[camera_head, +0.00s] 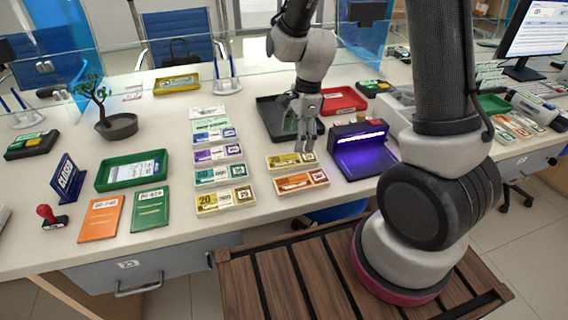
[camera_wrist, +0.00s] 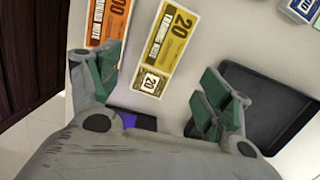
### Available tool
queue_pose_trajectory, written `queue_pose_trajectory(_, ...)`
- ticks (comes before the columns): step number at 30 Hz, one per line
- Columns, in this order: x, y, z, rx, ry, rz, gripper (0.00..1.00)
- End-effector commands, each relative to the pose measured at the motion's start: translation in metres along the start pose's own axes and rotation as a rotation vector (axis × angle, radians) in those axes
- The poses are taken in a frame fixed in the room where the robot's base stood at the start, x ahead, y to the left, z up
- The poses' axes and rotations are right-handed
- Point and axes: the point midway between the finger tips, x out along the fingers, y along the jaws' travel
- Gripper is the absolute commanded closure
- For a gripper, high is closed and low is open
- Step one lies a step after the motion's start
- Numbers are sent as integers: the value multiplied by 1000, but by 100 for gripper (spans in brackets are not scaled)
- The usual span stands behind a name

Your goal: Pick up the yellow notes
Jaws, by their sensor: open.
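A bundle of yellow notes (camera_head: 283,161) marked 20 lies flat on the counter, just in front of the black tray. The same yellow notes (camera_wrist: 170,35) show in the wrist view, with their near end between the spread fingers in the picture. My gripper (camera_head: 306,143) is open and empty, over the counter near the right end of these notes. It also shows in the wrist view (camera_wrist: 160,78), one finger on each side. Another pale yellow bundle (camera_head: 222,200) marked 20 lies farther left, nearer the front edge.
Orange notes (camera_head: 302,181) lie close in front of the yellow ones. A black tray (camera_head: 270,118) is behind, and a lit purple note checker (camera_head: 363,160) stands to the right. Several other bundles, such as the teal notes (camera_head: 222,175), lie left. A glass screen runs along the back.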

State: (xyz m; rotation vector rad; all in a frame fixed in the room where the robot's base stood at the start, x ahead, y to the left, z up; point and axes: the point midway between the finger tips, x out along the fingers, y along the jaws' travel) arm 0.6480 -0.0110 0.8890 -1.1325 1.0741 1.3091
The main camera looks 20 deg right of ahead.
Motion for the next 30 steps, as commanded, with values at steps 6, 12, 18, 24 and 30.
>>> queue_pose_trajectory(6,4,-3,0,118,0,-12,21)
queue_pose_trajectory(12,27,-2,0,125,1,-10,21)
queue_pose_trajectory(18,58,-2,0,124,1,-9,21)
queue_pose_trajectory(24,77,-3,0,122,0,-12,21)
queue_pose_trajectory(30,78,-3,1,122,0,-13,21)
